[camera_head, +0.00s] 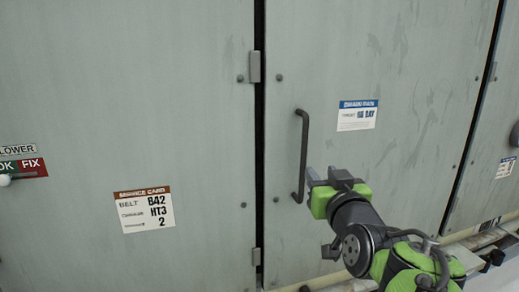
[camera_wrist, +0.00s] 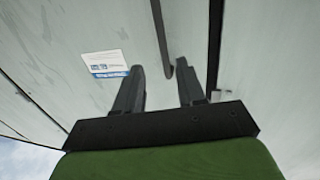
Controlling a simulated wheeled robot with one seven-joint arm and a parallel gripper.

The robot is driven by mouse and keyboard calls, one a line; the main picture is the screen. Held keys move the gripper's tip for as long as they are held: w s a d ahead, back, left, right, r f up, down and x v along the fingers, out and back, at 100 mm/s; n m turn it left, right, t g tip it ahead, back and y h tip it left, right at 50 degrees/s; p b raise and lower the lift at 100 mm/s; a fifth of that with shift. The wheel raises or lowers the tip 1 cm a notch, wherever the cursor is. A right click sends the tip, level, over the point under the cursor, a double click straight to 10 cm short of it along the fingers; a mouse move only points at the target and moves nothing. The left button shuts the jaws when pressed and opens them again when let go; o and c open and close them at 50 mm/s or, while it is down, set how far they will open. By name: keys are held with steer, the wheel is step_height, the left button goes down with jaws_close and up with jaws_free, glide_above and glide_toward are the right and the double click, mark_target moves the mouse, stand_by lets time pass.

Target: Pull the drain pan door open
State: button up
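The door (camera_head: 400,60) is a grey-green panel in the middle of the head view and looks shut in its frame. A dark vertical bar handle (camera_head: 304,150) is on its left side; it also shows in the wrist view (camera_wrist: 160,30). My gripper (camera_head: 320,174) is just right of the handle's lower part in the head view. In the wrist view my gripper's fingers (camera_wrist: 160,66) are apart, and the handle's lower end appears between the fingertips, closer to the right one. I cannot tell whether either finger touches it.
A left panel (camera_head: 120,80) carries a service card (camera_head: 145,208) and a red-green switch label (camera_head: 24,168). Hinges (camera_head: 254,66) sit by the dark gap between panels. A blue-white label (camera_head: 357,115) is on the door. A pale ledge or pipe (camera_head: 478,238) runs low at right.

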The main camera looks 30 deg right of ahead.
mark_target(305, 153)
steer(key=p+x, duration=0.1)
steer(key=x, duration=0.5)
steer(key=p+x, duration=0.1)
steer(key=x, duration=0.6)
steer(key=shift+w+a+r+p, duration=0.15)
steer(key=shift+r+p, duration=0.05)
steer(key=shift+p, duration=0.2)
steer(key=shift+w+d+f, duration=0.1)
steer(key=shift+w+d, duration=0.2)
steer(key=shift+w, duration=0.1)
steer(key=shift+a, duration=0.1)
jaws_close()
